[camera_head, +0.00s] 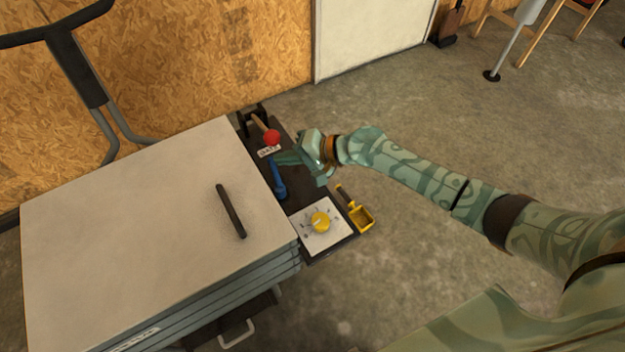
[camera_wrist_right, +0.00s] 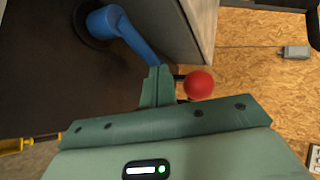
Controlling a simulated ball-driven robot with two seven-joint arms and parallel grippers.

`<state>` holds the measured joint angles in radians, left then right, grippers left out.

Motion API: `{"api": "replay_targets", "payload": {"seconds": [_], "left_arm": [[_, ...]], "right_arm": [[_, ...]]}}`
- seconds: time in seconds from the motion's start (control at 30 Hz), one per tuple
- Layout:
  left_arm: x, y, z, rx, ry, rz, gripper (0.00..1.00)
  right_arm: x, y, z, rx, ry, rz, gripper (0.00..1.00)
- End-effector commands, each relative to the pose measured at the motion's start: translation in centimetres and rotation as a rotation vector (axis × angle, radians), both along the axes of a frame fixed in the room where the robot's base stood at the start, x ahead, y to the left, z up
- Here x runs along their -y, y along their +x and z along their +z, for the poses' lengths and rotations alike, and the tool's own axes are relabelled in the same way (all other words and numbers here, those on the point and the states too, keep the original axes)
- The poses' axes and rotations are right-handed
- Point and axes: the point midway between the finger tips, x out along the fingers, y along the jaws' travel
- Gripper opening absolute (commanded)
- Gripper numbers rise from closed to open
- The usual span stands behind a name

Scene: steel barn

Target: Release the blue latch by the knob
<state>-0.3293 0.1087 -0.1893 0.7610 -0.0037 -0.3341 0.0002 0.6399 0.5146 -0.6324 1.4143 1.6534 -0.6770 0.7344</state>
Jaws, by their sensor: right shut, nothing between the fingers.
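The blue latch (camera_head: 278,181) is a blue lever on the dark panel beside the cabinet. In the right wrist view its round pivot and arm (camera_wrist_right: 122,28) run down toward my fingertips. A yellow knob (camera_head: 320,222) sits on a white dial plate nearer me. My right gripper (camera_head: 282,159) is shut and empty, at the far end of the blue lever. In the right wrist view its closed fingers (camera_wrist_right: 157,82) meet the lever's end in the picture; I cannot tell whether they touch. My left gripper is not in view.
A red ball (camera_head: 271,138) with a wooden-coloured handle lies just beyond my gripper and shows close right of my fingers (camera_wrist_right: 199,84). The pale cabinet top (camera_head: 130,210) is left. Open floor lies right.

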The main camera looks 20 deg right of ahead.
Motion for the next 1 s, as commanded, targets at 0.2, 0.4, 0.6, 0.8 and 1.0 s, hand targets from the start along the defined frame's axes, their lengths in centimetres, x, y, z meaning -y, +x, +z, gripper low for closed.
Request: {"api": "replay_targets", "payload": {"seconds": [0.2, 0.4, 0.6, 0.8, 1.0], "left_arm": [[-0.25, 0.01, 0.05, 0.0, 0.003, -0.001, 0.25], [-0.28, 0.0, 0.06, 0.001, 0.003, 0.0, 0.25], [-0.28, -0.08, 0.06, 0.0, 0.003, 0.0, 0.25], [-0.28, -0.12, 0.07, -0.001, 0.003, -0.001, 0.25], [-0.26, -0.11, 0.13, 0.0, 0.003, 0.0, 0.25]], "right_arm": [[-0.61, 0.33, -0.01, 0.0, -0.001, -0.002, 0.0], [-0.86, 0.48, -0.01, 0.0, -0.001, -0.002, 0.0], [-0.91, 0.51, -0.02, -0.001, -0.001, -0.002, 0.0], [-0.91, 0.5, -0.01, -0.001, -0.001, -0.002, 0.0], [-0.92, 0.46, 0.04, 0.0, -0.001, -0.003, 0.0]]}}
